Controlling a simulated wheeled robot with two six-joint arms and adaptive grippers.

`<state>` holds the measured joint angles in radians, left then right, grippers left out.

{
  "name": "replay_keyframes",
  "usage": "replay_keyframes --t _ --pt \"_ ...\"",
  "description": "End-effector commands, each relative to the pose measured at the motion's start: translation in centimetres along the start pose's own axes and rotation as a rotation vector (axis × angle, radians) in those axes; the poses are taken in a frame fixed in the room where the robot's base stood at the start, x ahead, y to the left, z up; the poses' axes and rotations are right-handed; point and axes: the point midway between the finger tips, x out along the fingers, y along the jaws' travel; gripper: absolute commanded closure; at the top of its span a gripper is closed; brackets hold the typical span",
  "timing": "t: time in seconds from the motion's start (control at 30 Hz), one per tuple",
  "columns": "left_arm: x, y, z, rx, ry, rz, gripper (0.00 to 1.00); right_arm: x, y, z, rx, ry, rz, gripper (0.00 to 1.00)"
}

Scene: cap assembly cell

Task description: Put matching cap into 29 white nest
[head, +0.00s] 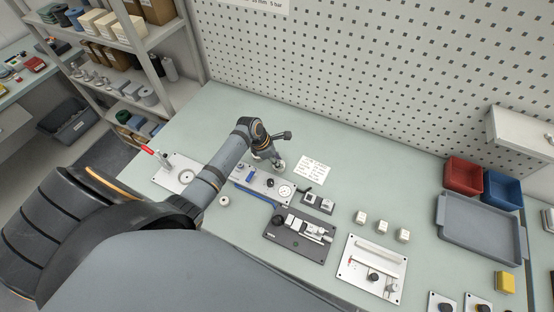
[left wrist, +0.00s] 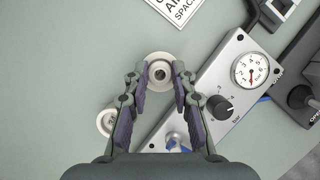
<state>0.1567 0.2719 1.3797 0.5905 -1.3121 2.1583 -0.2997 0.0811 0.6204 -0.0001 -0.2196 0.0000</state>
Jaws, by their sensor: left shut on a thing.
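My left gripper (head: 277,166) reaches down at the far side of the grey panel with the gauge. In the left wrist view its fingers (left wrist: 160,78) are shut on a round pale cap (left wrist: 159,66) with a dark centre. I cannot tell whether the cap is in a nest or above the table. A second round white piece (left wrist: 106,123) with a mark on top, too small to read, is partly hidden behind the left finger. No number 29 can be read. My right gripper is not in view.
The gauge (left wrist: 251,69) and black knob (left wrist: 220,107) are close right of the fingers. A printed sheet (head: 312,170), a dark fixture (head: 289,247), white blocks (head: 382,226) and a grey tray (head: 482,236) lie to the right.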

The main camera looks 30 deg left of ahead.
Motion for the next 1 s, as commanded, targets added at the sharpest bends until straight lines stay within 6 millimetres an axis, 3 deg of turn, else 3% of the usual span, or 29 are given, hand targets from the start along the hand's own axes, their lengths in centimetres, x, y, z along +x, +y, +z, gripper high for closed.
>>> replay_keyframes --t 0.33,0.37,0.53,0.83,1.0 --pt "0.2 0.0 -0.1 -0.001 0.001 -0.001 0.82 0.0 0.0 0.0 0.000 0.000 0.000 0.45" --pt "0.2 0.0 -0.1 -0.001 0.001 -0.001 0.71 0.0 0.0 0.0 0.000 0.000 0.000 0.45" --pt "0.2 -0.1 -0.2 -0.001 0.002 -0.002 0.48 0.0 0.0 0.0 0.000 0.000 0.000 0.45" --pt "0.1 0.0 -0.1 0.000 0.001 0.000 0.48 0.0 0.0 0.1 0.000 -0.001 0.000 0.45" --pt "-2.2 0.1 -0.2 0.002 0.002 0.003 0.48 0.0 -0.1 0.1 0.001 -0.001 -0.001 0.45"
